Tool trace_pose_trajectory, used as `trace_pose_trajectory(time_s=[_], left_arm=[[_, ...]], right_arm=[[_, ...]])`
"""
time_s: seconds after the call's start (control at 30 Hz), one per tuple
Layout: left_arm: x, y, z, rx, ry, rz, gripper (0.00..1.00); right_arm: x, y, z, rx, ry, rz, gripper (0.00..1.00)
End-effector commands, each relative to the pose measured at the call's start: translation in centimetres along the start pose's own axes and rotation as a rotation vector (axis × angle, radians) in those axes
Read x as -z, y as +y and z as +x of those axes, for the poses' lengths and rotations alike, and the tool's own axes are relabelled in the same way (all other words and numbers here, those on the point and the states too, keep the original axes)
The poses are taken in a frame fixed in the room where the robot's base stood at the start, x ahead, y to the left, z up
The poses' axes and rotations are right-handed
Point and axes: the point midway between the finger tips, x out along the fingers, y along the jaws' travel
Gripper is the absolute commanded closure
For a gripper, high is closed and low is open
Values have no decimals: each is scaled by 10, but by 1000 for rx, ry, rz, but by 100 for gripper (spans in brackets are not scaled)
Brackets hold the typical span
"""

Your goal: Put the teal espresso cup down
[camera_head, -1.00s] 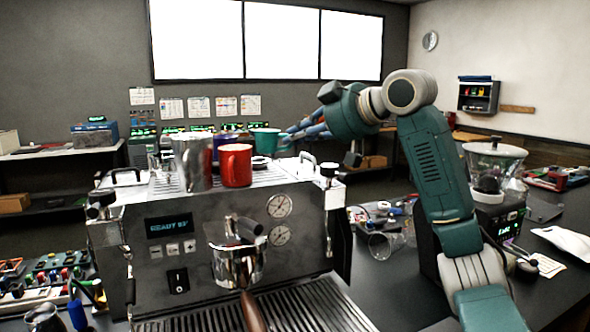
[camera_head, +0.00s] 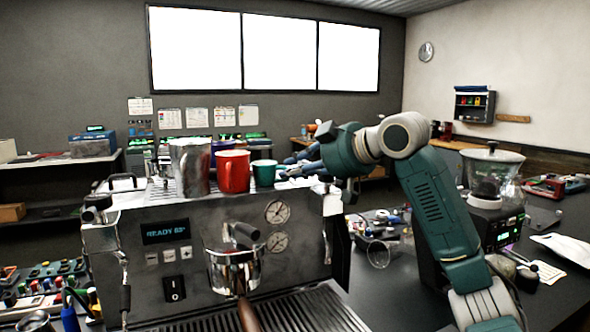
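The teal espresso cup (camera_head: 263,173) is upright at the top of the espresso machine (camera_head: 215,245), just right of and behind the red mug (camera_head: 233,172). Its base is at the level of the machine's top, but I cannot tell whether it touches. My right gripper (camera_head: 288,169) reaches in from the right with its blue fingers at the cup's right side. It appears shut on the cup, though the finger contact is small and partly hidden. My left gripper is not in view.
A steel pitcher (camera_head: 190,168) and a purple cup (camera_head: 219,148) stand left of the teal cup, close to the red mug. A grinder (camera_head: 490,195) stands at the right on the dark counter. A portafilter (camera_head: 236,265) sits in the machine's front.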

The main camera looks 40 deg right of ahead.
Motion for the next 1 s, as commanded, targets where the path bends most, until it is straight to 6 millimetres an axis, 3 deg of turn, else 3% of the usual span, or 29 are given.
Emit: trace_pose_trajectory(time_s=[0.33,0.8,1.0], left_arm=[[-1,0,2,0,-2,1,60],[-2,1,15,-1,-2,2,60],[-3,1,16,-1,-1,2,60]], right_arm=[[1,1,-9,-1,1,0,81],[2,1,-101,-3,2,0,81],[1,1,-119,-1,1,0,81]])
